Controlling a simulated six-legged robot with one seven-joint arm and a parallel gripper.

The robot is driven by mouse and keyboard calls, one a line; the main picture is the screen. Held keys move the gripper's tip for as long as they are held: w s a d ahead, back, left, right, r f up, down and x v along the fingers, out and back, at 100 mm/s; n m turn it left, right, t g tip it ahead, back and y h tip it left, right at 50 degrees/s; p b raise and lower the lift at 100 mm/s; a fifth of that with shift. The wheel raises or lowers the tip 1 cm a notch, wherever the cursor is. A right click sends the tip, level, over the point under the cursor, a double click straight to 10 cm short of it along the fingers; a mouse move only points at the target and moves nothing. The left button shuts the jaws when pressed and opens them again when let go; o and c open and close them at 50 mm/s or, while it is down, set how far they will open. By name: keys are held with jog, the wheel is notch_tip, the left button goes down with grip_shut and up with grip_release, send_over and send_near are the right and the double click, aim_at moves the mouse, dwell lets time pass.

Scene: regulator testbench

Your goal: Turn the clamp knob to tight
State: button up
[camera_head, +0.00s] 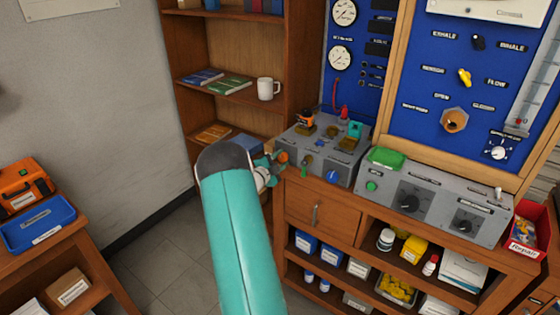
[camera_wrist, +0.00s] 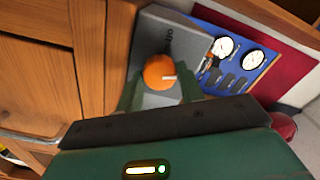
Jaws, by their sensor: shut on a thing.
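The clamp knob (camera_wrist: 159,71) is a round orange knob with a small pale mark on its right side. It sits on the grey side of the test box (camera_head: 326,150), and shows in the head view as a small orange spot (camera_head: 282,157) at the box's left end. My gripper (camera_wrist: 160,86) is shut on the knob, with one dark green finger on each side of it. In the head view my arm partly hides the gripper (camera_head: 270,167).
The box stands on a wooden workbench (camera_head: 322,218) with a drawer and shelves below. A bookshelf (camera_head: 243,42) with a white mug (camera_head: 265,89) stands behind. A grey control unit (camera_head: 436,203) is to the right.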

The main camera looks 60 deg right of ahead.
jog(key=m, duration=0.5)
jog(key=shift+m, duration=0.3)
jog(key=m, duration=0.5)
jog(key=shift+f, duration=0.1)
jog(key=m, duration=1.1)
jog(key=o, duration=1)
jog(key=shift+a, duration=0.1)
